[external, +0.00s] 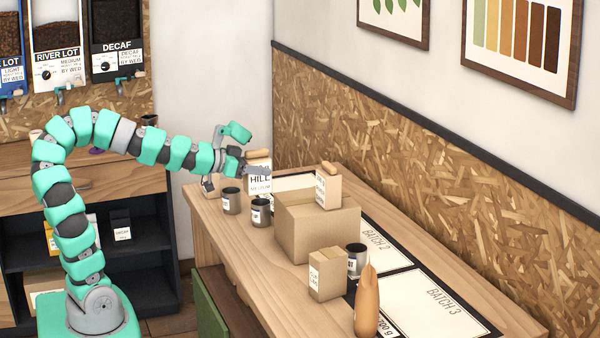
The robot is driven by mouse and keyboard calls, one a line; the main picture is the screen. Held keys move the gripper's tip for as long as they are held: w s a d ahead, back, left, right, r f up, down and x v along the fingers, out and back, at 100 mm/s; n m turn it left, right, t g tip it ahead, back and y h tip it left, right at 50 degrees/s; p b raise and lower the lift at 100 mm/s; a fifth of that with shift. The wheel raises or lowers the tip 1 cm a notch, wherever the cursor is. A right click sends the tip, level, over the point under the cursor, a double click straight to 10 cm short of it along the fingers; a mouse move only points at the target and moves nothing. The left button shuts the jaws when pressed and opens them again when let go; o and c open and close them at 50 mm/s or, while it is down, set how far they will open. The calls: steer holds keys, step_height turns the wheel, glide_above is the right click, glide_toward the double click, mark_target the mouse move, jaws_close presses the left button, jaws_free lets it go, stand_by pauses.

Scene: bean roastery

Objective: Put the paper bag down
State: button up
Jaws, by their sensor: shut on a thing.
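The paper bag (260,184) has a brown rolled top and a white label reading "HILL" and "MEDIUM". It is upright at the far left end of the wooden table (232,240). My gripper (248,163) comes in from the left and is shut on the bag near its top. Part of the bag's upper left is hidden by the gripper. I cannot tell whether the bag's bottom touches the table or hangs just above it.
The Batch 3 mat (435,303) is mostly clear.

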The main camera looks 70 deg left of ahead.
steer(key=shift+a+r, duration=0.15)
steer(key=shift+a, duration=0.05)
steer(key=shift+w, duration=0.4)
steer(key=shift+a+f+b+x, duration=0.1)
steer(key=shift+a+b+x, duration=0.3)
steer(key=shift+x, duration=2.2)
steer(key=shift+a+f+b+x, duration=0.1)
steer(key=shift+a+x, duration=0.55)
steer(key=shift+x, duration=2)
steer(key=shift+a+f+b+x, duration=0.1)
steer(key=shift+a+b+x, duration=0.3)
steer(key=shift+x, duration=2.2)
steer(key=shift+a, duration=0.15)
steer(key=shift+r, duration=0.1)
steer(key=o, duration=1.1)
